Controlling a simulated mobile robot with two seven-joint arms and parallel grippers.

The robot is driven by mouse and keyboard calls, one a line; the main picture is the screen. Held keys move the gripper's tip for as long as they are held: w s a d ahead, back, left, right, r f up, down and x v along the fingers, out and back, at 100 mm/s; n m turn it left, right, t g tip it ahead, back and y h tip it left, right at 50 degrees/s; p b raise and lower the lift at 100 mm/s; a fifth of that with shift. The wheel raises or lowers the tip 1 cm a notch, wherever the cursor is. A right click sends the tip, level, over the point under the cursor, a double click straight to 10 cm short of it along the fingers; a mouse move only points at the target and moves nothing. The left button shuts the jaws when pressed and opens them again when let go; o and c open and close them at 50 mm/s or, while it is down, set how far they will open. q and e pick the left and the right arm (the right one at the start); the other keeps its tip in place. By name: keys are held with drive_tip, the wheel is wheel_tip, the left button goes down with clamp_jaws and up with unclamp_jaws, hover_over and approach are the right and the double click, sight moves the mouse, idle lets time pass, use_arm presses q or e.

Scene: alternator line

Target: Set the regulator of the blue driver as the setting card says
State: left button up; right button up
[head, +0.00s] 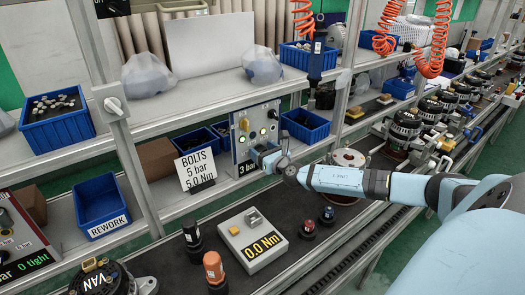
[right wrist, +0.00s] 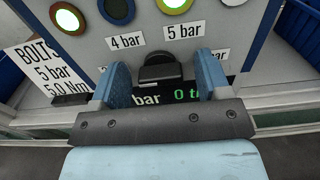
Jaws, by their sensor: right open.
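The setting card (head: 197,168) stands on the bench and reads "BOLTS 5 bar 5.0 Nm". Right of it is the upright regulator panel (head: 240,135), whose display in the head view starts with "3 bar". The dark regulator knob (right wrist: 160,68) shows in the right wrist view, below the "4 bar" and "5 bar" labels. My right gripper (right wrist: 162,80) is open, with one finger on each side of the knob and a gap visible at each side. It also shows at the panel in the head view (head: 270,156). A blue driver (head: 316,60) hangs upright above the shelf.
A torque tester (head: 252,240) reads "0.0 Nm" on the front bench. Dark and orange-topped tools (head: 213,268) stand near it. A blue REWORK bin (head: 101,207) is at left. Blue bins (head: 305,125) stand behind the panel. A shelf post (head: 120,120) rises at left.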

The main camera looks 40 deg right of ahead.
drive_tip(key=c, duration=0.9)
